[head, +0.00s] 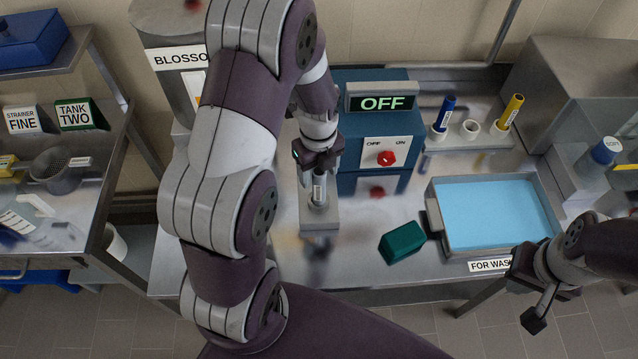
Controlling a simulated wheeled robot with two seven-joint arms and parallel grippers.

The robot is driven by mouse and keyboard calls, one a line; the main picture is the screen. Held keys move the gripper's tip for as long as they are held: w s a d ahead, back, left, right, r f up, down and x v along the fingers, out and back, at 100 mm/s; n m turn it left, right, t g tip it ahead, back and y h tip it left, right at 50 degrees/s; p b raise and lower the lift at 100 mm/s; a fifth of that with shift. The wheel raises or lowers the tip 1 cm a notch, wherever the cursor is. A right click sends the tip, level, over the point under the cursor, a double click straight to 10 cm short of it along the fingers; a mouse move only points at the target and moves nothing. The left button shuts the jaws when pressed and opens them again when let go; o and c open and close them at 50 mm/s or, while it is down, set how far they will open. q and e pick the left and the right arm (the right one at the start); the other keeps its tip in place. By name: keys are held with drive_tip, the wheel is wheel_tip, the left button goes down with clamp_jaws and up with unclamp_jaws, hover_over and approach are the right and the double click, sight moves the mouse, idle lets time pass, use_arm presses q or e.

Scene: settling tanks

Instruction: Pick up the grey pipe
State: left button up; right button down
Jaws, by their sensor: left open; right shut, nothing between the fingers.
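The grey pipe (318,190), with a white label, stands upright in a grey block-shaped holder (319,224) on the metal bench. My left gripper (318,166) is open, pointing down right at the pipe's top. Its fingers hide the pipe's upper end, and I cannot tell whether they touch it. My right gripper (535,318) is shut and empty, in front of the bench's right part, near the water tray's front corner.
A blue box with an OFF display (381,103) and red knob stands behind the pipe. A rack (470,138) holds a blue and a yellow pipe. A tray of blue water (436,226) and a green block (402,242) are to the right.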

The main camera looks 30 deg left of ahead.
use_arm(q)
drive_tip(key=shift+s+f, duration=0.1)
drive_tip(key=shift+f, duration=0.7)
drive_tip(key=shift+s+d, duration=0.1)
drive_tip(key=shift+c, duration=0.3)
clamp_jaws()
